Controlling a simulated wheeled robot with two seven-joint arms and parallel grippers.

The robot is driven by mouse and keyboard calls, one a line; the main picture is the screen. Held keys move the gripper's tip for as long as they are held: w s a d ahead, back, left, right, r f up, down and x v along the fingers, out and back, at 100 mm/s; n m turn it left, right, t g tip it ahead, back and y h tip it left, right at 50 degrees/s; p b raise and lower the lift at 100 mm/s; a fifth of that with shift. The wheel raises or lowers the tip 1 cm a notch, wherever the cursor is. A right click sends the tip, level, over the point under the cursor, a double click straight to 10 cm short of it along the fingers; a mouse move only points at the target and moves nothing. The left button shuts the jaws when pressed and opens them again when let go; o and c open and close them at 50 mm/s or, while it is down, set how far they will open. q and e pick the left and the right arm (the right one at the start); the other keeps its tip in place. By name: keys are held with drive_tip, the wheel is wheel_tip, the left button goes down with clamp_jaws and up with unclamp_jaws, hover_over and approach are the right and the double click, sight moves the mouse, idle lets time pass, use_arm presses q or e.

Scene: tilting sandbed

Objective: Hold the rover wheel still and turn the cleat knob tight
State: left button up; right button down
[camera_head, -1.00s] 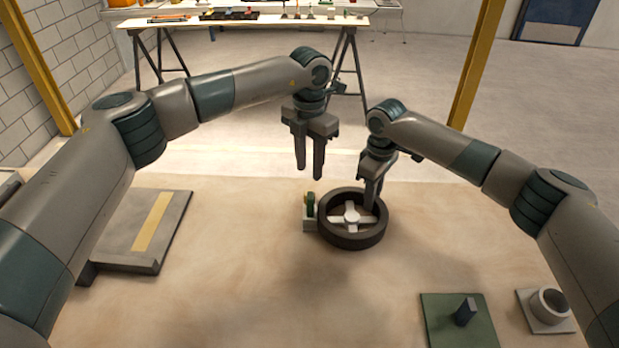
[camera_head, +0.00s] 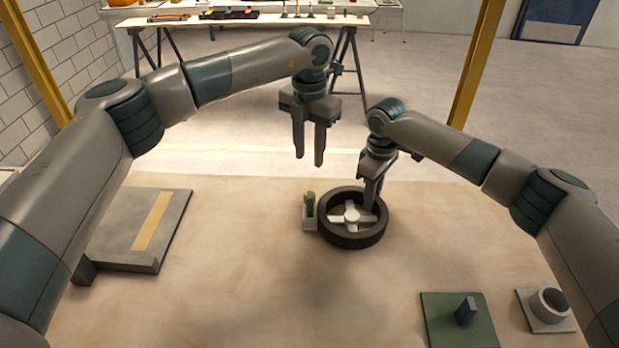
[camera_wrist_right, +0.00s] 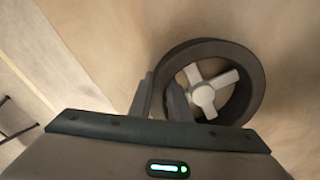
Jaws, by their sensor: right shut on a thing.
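The rover wheel (camera_head: 352,240) lies flat on the sand, a dark ring with pale spokes and a pale hub. It also shows in the right wrist view (camera_wrist_right: 252,90). My right gripper (camera_head: 372,198) is shut on the wheel's rim at its far right side; in the right wrist view its fingers (camera_wrist_right: 162,102) straddle the rim. The small green cleat knob (camera_head: 309,202) is on a pale block at the wheel's left side. My left gripper (camera_head: 310,160) is open and empty, pointing down above and behind the knob, apart from it. Its fingers show a gap between them.
A grey plate with a yellow strip (camera_head: 130,235) lies at left under my left arm. A green pad with a dark block (camera_head: 455,325) and a pale ring-shaped holder (camera_head: 547,305) are at front right. The sand in front of the wheel is clear.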

use_arm(q)
drive_tip(key=n, duration=0.3)
drive_tip(key=shift+r, duration=0.15)
idle(0.4)
wheel_tip(320, 180, down, 12)
idle(0.6)
drive_tip(key=c, duration=0.8)
